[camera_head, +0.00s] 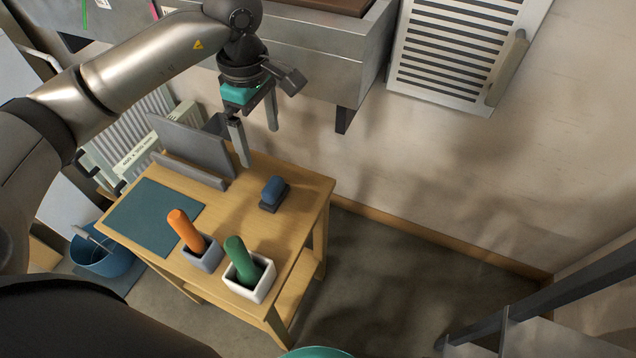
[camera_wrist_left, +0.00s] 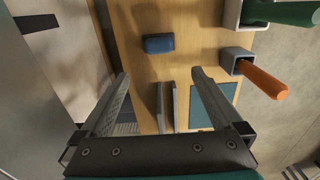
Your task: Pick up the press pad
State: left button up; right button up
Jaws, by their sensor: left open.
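The press pad appears to be the small blue block on a dark base (camera_head: 273,193) on the wooden table (camera_head: 300,196), toward its back right part. In the left wrist view it is the blue block (camera_wrist_left: 158,43), just beyond the fingertips and roughly centred between them. My left gripper (camera_head: 257,143) is open and empty, above the table's back edge, up and slightly left of the pad in the head view. Its two fingers show apart in the left wrist view (camera_wrist_left: 160,73). My right gripper is in neither view.
A grey upright holder (camera_head: 192,150) stands left of the pad, close to my gripper. An orange handle (camera_head: 186,229) and a green handle (camera_head: 240,258) stand in small boxes at the front. A dark teal mat (camera_head: 150,215) lies left. A metal trough (camera_head: 320,55) overhangs behind.

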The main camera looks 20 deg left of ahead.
pick_arm(q)
jog(key=b, duration=0.3)
send_over(270, 184)
notch_tip(270, 184, down, 9)
jog(key=shift+r, duration=0.1)
jog(key=shift+f+b, duration=0.5)
jog(key=shift+f, duration=0.7)
notch_tip(270, 184, down, 3)
jog(key=shift+f+b, duration=0.15)
jog(key=shift+b, duration=0.75)
jog(key=shift+f, duration=0.6)
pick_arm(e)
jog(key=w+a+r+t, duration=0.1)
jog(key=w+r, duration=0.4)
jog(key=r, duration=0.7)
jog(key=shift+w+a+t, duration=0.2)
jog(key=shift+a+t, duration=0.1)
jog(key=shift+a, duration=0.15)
pick_arm(q)
jog(key=c, duration=1.1)
